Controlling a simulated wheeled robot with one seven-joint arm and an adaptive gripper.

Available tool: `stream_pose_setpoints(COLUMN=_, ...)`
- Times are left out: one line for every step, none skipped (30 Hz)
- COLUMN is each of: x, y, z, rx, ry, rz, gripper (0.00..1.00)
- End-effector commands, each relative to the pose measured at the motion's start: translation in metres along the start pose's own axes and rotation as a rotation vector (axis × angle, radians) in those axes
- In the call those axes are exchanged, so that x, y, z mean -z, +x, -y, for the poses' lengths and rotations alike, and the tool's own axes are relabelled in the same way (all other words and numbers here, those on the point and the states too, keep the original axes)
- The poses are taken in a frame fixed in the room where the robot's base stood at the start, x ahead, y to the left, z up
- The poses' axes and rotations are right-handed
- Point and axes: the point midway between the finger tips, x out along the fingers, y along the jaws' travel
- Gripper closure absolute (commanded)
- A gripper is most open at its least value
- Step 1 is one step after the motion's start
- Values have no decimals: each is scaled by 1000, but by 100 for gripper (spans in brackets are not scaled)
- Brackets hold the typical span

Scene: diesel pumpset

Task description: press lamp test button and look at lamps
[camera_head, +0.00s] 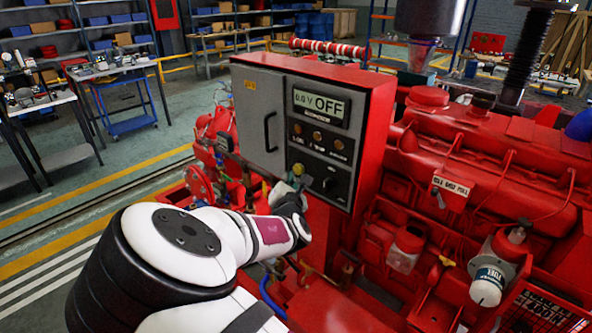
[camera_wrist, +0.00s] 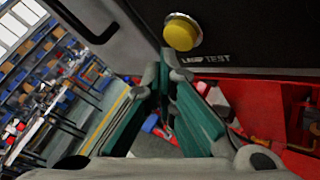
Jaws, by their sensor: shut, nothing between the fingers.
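The lamp test button (camera_wrist: 182,32) is a round yellow knob in a pale ring, with partly legible "LAMP TEST" lettering beside it. In the head view the yellow button (camera_head: 298,169) shows low on the black panel, just above my gripper. My gripper (camera_wrist: 168,72) is shut and empty; its tips are just below the button in the wrist view. I cannot tell whether they touch the panel. In the head view my gripper (camera_head: 289,192) is partly hidden by my wrist. Three small lamps (camera_head: 317,136) sit in a row under the display; they look dull orange-brown.
The red control cabinet (camera_head: 372,110) has a grey door with a black handle (camera_head: 269,132). Its display (camera_head: 321,103) reads "0.0 V OFF". A dark rotary switch (camera_head: 328,184) sits right of the button. The red engine (camera_head: 480,170) fills the right side.

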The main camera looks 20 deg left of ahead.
Motion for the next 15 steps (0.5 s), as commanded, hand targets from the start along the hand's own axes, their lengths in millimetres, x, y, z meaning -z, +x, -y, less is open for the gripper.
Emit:
stream_pose_setpoints(x=0, y=0, z=0, rx=0, ry=0, rz=0, gripper=100)
stream_pose_setpoints(x=0, y=0, z=0, rx=0, ry=0, rz=0, gripper=100)
stream_pose_setpoints(x=0, y=1, z=0, rx=0, ry=0, rz=0, gripper=100)
stream_pose_setpoints(x=0, y=1, z=0, rx=0, ry=0, rz=0, gripper=100)
stream_pose_setpoints(x=0, y=1, z=0, rx=0, ry=0, rz=0, gripper=100)
stream_pose_setpoints(x=0, y=0, z=0, rx=0, ry=0, rz=0, gripper=100)
stream_pose_setpoints(x=1, y=0, z=0, rx=0, ry=0, rz=0, gripper=100)
stream_pose_setpoints(x=1, y=0, z=0, rx=0, ry=0, rz=-1, gripper=100)
stream_pose_setpoints(x=2, y=-2, z=-1, rx=0, ry=0, rz=-1, gripper=100)
stream_pose_setpoints(x=2, y=-3, z=-2, rx=0, ry=0, rz=-1, gripper=100)
stream_pose_setpoints(x=3, y=-4, z=-3, rx=0, ry=0, rz=-1, gripper=100)
stream_pose_setpoints(x=5, y=-7, z=-5, rx=0, ry=-1, rz=-1, gripper=100)
stream_pose_setpoints(x=6, y=-9, z=-6, rx=0, ry=-1, rz=-1, gripper=100)
stream_pose_setpoints(x=8, y=-11, z=-8, rx=0, ry=-1, rz=-2, gripper=100)
stream_pose_setpoints(x=9, y=-14, z=-10, rx=-1, ry=-2, rz=-2, gripper=100)
